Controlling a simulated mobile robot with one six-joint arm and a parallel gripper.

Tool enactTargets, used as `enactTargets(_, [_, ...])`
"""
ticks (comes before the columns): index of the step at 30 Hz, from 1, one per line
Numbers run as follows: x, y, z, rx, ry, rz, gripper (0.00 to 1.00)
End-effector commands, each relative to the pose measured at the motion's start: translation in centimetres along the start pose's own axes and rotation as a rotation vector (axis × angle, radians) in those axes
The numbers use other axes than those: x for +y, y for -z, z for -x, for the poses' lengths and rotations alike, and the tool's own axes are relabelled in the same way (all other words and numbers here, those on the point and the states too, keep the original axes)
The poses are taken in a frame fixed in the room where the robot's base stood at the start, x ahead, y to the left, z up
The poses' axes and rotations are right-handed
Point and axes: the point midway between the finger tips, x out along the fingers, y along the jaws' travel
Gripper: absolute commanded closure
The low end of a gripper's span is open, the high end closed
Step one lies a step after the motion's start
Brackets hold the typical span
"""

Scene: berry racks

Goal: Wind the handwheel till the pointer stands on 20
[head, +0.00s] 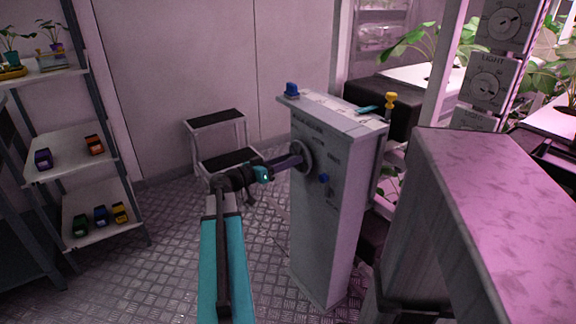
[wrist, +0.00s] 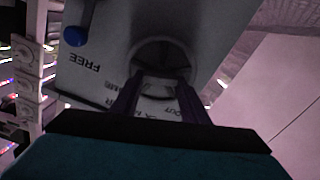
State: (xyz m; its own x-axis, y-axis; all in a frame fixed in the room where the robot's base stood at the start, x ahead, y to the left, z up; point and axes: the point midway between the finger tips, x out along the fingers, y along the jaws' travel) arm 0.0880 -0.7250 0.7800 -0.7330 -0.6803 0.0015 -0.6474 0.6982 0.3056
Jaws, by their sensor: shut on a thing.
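The grey handwheel (head: 307,151) is on the front face of a pale upright cabinet (head: 325,235). My gripper (head: 298,160) reaches it from the left, with its dark fingers at the wheel. In the wrist view the fingers of my gripper (wrist: 158,84) are shut on a grey part of the handwheel (wrist: 160,50). What they grip is partly hidden by the fingers. Printed words, among them FREE, show on the panel around the wheel. A pointer and the number 20 cannot be made out in either view.
A blue knob (head: 323,179) sits right of and below the wheel; it also shows in the wrist view (wrist: 75,36). A step stool (head: 216,121) stands behind.

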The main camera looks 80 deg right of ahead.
Motion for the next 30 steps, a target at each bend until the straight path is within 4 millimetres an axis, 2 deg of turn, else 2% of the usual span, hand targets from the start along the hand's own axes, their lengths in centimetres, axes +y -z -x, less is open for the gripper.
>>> enactTargets(30, [-0.14,0.04,-0.27,-0.004,-0.005,0.93,0.82])
